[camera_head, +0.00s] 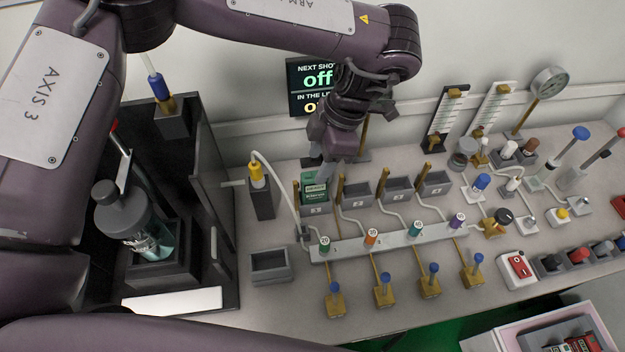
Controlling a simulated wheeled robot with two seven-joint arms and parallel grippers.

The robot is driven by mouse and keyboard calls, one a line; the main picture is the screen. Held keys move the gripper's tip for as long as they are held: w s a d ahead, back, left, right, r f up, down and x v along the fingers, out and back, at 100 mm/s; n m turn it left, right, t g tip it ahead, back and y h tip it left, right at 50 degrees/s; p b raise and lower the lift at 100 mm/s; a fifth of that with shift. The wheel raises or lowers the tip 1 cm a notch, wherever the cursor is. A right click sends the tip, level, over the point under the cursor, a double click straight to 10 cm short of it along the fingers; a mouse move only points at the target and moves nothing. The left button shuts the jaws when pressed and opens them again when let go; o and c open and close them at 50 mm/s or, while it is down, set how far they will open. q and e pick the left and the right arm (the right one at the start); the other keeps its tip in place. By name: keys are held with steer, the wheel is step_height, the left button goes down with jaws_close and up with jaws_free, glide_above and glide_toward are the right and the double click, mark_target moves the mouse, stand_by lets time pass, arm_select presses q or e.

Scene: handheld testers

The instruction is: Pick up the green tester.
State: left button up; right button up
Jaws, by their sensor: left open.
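The green tester (315,187) stands upright in the leftmost of a row of small grey holders, with its labelled face showing. My left gripper (327,172) reaches down from above and is open. Its fingertips are right at the top of the tester and cover part of its upper edge. I cannot tell whether the fingers touch it. My right gripper is not in view.
Grey holders (397,190) continue to the right of the tester, with a rail of coloured knobs (410,238) in front. A yellow-topped post with a hose (259,190) stands close on the left. A dark open cabinet (217,200) is further left. An empty grey tray (271,266) sits in front.

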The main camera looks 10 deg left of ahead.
mark_target(312, 182)
arm_select(q)
steer(key=x, duration=0.7)
steer(key=shift+s+d, duration=0.15)
steer(key=shift+d, duration=0.1)
jaws_close()
